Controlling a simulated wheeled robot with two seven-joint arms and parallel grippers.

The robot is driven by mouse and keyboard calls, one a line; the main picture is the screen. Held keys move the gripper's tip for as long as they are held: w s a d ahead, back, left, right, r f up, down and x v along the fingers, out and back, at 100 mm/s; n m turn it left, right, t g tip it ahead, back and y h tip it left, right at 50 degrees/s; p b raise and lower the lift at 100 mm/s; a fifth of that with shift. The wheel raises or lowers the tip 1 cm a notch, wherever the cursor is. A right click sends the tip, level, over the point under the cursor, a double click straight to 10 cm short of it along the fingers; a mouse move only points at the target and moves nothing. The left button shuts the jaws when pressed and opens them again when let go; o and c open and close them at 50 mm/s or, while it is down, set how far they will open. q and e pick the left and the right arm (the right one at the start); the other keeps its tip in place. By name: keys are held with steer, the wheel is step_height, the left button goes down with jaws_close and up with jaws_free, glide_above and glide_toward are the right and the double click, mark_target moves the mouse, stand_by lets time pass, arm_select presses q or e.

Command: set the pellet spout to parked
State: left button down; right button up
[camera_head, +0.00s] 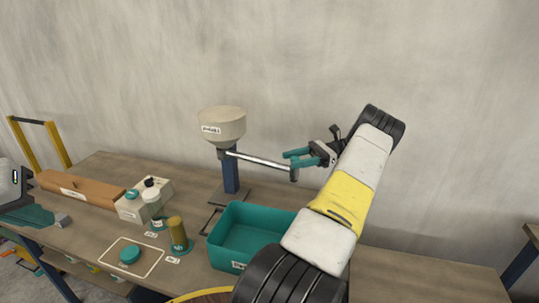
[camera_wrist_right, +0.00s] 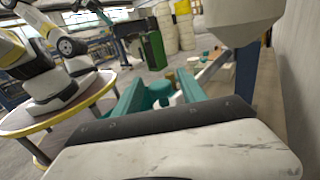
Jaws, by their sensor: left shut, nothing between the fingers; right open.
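The pellet hopper (camera_head: 222,125) is a cream, labelled bowl on a blue post at the back of the bench. Its spout (camera_head: 260,161) is a thin metal tube that reaches right from under the hopper, with a short downturned end (camera_head: 294,174). My right gripper (camera_head: 288,158) is open beside the spout's outer end; I cannot tell if it touches. My left gripper (camera_head: 62,221) is shut and empty at the left bench edge.
A teal bin (camera_head: 227,246) stands below the spout, partly behind my right arm. A cream box with knobs (camera_head: 130,209), an olive cylinder (camera_head: 177,232), a teal puck (camera_head: 129,255) and a brown block (camera_head: 85,188) are left of it. A wall stands close behind.

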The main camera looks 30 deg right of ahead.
steer(key=shift+r, duration=0.1)
step_height(320, 180, up, 4)
steer(key=shift+f, duration=0.25)
steer(key=s+a+r, duration=0.1)
steer(key=s+a, duration=1)
steer(key=shift+s+r, duration=0.15)
steer(key=shift+s, duration=0.2)
